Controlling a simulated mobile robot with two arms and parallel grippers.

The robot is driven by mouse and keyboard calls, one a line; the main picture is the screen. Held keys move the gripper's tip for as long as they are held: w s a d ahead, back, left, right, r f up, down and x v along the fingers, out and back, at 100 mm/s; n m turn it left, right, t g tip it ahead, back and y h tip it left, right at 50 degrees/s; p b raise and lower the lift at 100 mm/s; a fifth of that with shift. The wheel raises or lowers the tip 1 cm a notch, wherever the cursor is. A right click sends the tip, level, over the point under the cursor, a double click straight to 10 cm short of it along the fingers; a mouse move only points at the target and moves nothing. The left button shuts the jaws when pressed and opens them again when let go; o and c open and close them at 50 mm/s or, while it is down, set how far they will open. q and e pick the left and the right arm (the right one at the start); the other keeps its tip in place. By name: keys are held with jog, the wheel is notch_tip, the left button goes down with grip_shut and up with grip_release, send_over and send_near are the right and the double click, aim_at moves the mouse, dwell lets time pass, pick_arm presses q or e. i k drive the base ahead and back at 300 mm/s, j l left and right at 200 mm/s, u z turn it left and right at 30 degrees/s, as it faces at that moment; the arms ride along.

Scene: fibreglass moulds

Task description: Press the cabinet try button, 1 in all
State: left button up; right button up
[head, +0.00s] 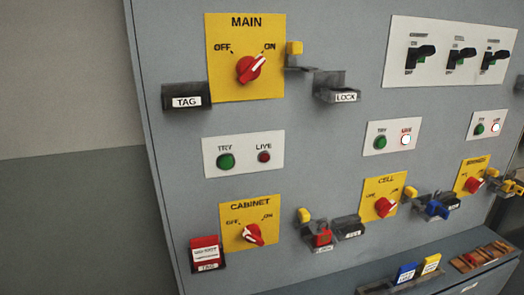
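A white TRY/LIVE plate (243,153) sits on the grey panel directly above the yellow CABINET plate (232,215). Its green TRY button (226,161) is at the left, and its LIVE lamp (264,157) at the right is dark red and looks unlit. The red CABINET switch (254,235) appears turned towards OFF. A red tag (206,252) sits in the TAG holder beside it. A red padlock (322,239) is at the LOCK bracket on the right. Neither of my grippers is in view, and nothing covers the TRY button.
The MAIN switch (251,69) above points towards ON. Further right are another green TRY button (380,142) with a brightly lit lamp (406,140), and a CELL switch (386,207). Brackets and a blue padlock (437,209) stick out. A ledge (330,285) holds coloured tags below.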

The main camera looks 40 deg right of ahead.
aim_at(226, 162)
jog(key=z, duration=1.05)
